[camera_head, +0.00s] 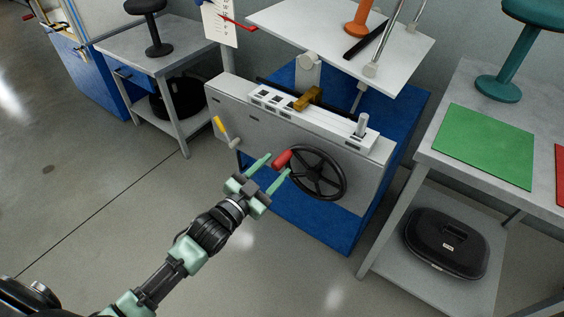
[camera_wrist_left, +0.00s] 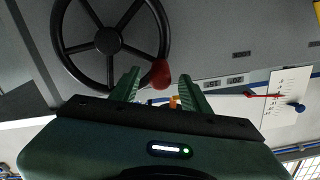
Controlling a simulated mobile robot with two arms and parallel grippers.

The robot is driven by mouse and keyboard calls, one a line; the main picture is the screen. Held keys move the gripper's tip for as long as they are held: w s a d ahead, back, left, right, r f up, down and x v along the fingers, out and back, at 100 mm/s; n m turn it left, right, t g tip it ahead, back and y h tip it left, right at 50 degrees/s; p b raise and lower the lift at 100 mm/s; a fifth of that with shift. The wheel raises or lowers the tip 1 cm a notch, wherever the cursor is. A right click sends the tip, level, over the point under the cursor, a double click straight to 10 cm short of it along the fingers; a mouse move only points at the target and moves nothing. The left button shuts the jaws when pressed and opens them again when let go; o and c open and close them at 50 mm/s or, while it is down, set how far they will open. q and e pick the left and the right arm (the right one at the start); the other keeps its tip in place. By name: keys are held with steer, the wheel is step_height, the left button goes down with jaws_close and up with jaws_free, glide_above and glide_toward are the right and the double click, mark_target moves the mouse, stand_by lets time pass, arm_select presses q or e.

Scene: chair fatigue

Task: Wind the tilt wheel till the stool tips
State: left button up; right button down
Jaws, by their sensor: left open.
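The black tilt wheel (camera_head: 318,172) is on the grey front panel of the blue machine, with a red knob (camera_head: 283,159) at its upper left rim. My left gripper (camera_head: 278,166) is open, its two green fingers reaching toward the knob, one on either side of it. In the left wrist view the wheel (camera_wrist_left: 108,42) fills the upper left and the red knob (camera_wrist_left: 160,74) shows between the fingertips (camera_wrist_left: 163,80); I cannot tell whether they touch it. The orange stool (camera_head: 358,22) stands on the white tilting plate (camera_head: 400,62), cut off by the top edge. My right gripper is not in view.
A yellow-handled lever (camera_head: 220,127) sticks out of the panel left of the wheel. A white strip with small displays (camera_head: 275,100) runs along the panel's top. A grey table (camera_head: 455,98) with a green mat (camera_head: 484,146) stands at right. Open floor lies in front.

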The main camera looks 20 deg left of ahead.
mark_target(282, 160)
arm_select(q)
steer(key=shift+x, duration=2)
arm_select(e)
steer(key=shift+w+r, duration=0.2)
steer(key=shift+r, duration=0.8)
arm_select(q)
jaws_close()
